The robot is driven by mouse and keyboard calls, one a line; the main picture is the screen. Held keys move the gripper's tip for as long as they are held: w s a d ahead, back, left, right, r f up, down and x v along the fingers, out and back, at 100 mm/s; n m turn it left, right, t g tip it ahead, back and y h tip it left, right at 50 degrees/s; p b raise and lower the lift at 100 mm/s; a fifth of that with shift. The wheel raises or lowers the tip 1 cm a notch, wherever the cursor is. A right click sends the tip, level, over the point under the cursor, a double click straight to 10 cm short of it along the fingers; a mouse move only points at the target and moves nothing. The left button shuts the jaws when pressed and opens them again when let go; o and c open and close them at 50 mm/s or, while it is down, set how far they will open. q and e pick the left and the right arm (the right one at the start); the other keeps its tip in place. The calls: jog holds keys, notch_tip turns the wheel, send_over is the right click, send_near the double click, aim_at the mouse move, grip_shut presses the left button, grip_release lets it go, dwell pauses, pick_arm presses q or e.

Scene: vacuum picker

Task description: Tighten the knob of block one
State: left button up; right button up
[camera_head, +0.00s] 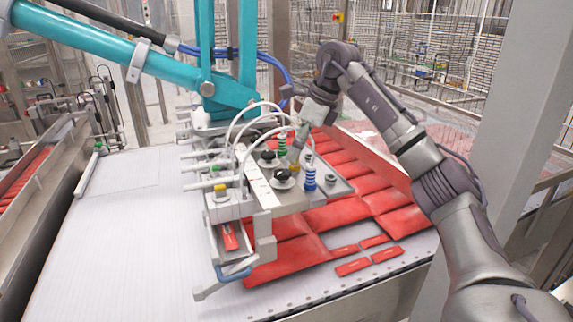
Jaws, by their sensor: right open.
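The vacuum picker's metal head (262,190) hangs over the conveyor and carries round black knobs. One knob (284,175) sits on a pale disc near the middle of the head, and another knob (268,156) sits a little farther back. I see no label that tells which one belongs to block one. My right gripper (296,150) points down at the back right of these knobs, close above the head and apart from the nearer knob. It is open; its fingertips are small and partly lost among the hoses and fittings. My left gripper is out of view.
White hoses (243,118) and blue-ringed suction fittings (309,178) crowd the head near my right gripper. A teal arm (130,52) holds the picker from the left. Red packs (345,210) lie beneath and right of it. The white conveyor (120,240) is clear at left.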

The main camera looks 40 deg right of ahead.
aim_at(284, 172)
jog(key=x, duration=0.4)
jog(key=shift+w+a+f+p, duration=0.15)
jog(key=shift+w+f+p, duration=0.15)
jog(key=shift+p, duration=0.05)
jog(key=shift+f, duration=0.3)
jog(key=shift+w+a+f, duration=0.1)
jog(key=shift+a+f, duration=0.05)
jog(key=shift+f, duration=0.2)
jog(key=shift+c, duration=0.4)
jog(key=c, duration=0.8)
jog(key=shift+c, duration=1.2)
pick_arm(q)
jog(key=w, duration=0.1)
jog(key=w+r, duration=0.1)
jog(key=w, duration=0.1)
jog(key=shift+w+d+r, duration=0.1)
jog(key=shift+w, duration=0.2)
